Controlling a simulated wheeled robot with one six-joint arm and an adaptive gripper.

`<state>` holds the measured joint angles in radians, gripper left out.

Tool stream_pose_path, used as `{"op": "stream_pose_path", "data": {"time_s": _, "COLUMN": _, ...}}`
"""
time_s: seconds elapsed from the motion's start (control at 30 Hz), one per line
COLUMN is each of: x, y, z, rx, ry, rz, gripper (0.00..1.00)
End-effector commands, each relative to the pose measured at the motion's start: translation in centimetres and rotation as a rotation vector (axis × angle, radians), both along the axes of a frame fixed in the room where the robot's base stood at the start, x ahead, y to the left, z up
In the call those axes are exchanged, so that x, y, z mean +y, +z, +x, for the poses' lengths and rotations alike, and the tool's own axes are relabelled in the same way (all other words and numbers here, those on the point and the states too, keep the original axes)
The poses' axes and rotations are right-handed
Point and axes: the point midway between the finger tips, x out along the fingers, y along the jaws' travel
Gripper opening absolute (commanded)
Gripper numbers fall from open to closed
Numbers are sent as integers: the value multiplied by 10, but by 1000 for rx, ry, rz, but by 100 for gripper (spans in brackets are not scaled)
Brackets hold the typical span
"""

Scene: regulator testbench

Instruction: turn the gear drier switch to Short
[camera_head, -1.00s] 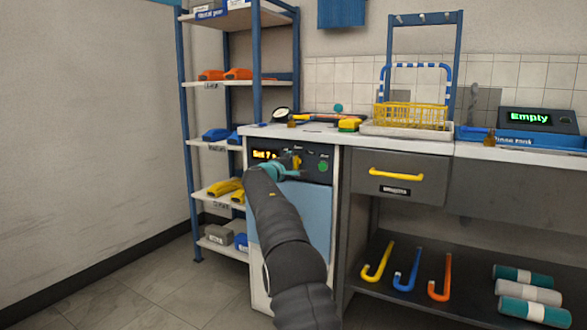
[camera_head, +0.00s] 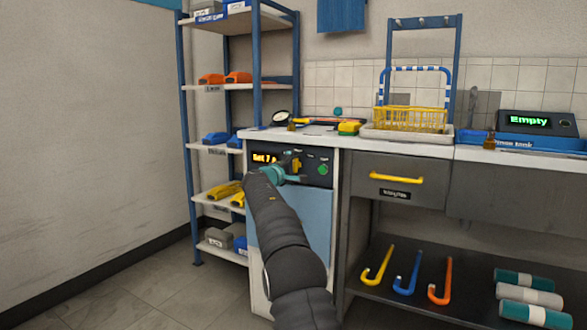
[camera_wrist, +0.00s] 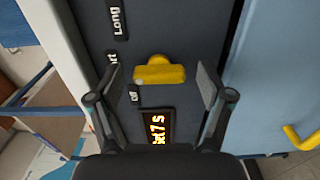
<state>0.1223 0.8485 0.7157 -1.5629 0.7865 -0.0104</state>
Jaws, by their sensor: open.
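The gear drier's dark control panel (camera_head: 311,166) is on the front of the white cabinet under the counter. Its yellow switch (camera_wrist: 160,72) is a bar on a round hub, lying across the wrist picture, with a pale spot at its left end by the Off label (camera_wrist: 134,95). The Short label (camera_wrist: 112,60), partly hidden by a finger, and the Long label (camera_wrist: 117,18) are farther up. My gripper (camera_wrist: 160,80) is open, one finger on each side of the switch with gaps between. In the head view the switch (camera_head: 297,164) is beside my gripper (camera_head: 287,168).
A lit display (camera_wrist: 157,130) reads "Set 7 s". A green button (camera_head: 323,169) is right of the switch. The drier's light blue door (camera_head: 312,213) is below, with a yellow handle (camera_wrist: 300,137). A drawer (camera_head: 400,180) is to the right; shelves (camera_head: 222,145) stand left.

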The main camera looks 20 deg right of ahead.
Motion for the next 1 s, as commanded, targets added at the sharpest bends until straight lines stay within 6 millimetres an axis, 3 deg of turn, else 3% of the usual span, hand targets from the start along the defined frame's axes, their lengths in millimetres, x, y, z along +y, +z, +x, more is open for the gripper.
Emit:
{"op": "stream_pose_path", "data": {"time_s": 0.37, "x": 15, "y": 2, "z": -11, "rx": 0, "ry": 1, "rz": 0, "gripper": 79}}
{"op": "stream_pose_path", "data": {"time_s": 1.0, "x": 87, "y": 0, "z": -68, "rx": 1, "ry": 0, "rz": -1, "gripper": 79}}
